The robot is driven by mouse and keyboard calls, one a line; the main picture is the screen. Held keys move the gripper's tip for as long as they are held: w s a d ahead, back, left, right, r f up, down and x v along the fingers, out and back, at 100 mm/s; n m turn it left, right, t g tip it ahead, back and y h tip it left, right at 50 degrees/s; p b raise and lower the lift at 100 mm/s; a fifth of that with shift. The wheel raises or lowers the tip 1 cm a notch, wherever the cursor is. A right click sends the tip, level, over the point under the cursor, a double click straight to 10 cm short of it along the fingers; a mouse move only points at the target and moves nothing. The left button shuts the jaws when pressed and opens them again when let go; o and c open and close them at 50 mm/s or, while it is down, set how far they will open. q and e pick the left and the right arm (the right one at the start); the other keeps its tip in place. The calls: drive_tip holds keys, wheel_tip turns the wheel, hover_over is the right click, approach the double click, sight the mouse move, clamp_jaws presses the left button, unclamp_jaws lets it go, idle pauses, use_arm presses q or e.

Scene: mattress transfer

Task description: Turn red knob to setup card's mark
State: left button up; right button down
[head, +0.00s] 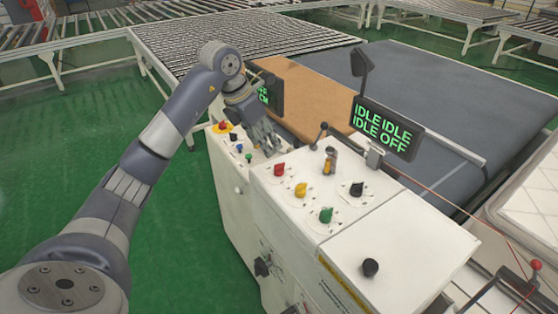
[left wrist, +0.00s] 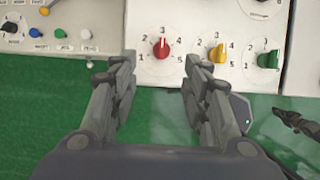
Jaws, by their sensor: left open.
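The red knob (head: 280,169) stands on the white control panel beside the yellow knob (head: 301,190). In the left wrist view the red knob (left wrist: 162,47) sits in a numbered dial, its white pointer line upward, near the 3. My left gripper (head: 270,145) is open and empty, just behind and left of the red knob in the head view. In the left wrist view its fingers (left wrist: 159,62) are spread, with the knob ahead between their tips. I cannot make out a setup card.
Green (head: 326,215) and black (head: 357,188) knobs stand on the same panel. A display (head: 388,127) reads IDLE IDLE, IDLE OFF. A smaller panel (left wrist: 60,22) with small knobs adjoins on the left. A lever (head: 319,135) rises at the panel's back edge.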

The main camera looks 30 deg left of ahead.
sight(278, 164)
use_arm(q)
drive_tip(key=p+x, duration=0.3)
drive_tip(key=x, duration=0.5)
drive_tip(key=shift+w+d+f+p, duration=0.2)
drive_tip(key=shift+f+p, duration=0.05)
drive_tip(key=shift+p, duration=0.05)
drive_tip(key=shift+w+d+f, duration=0.1)
drive_tip(key=shift+w+f, duration=0.1)
drive_tip(key=shift+f, duration=0.5)
drive_tip(key=c, duration=1)
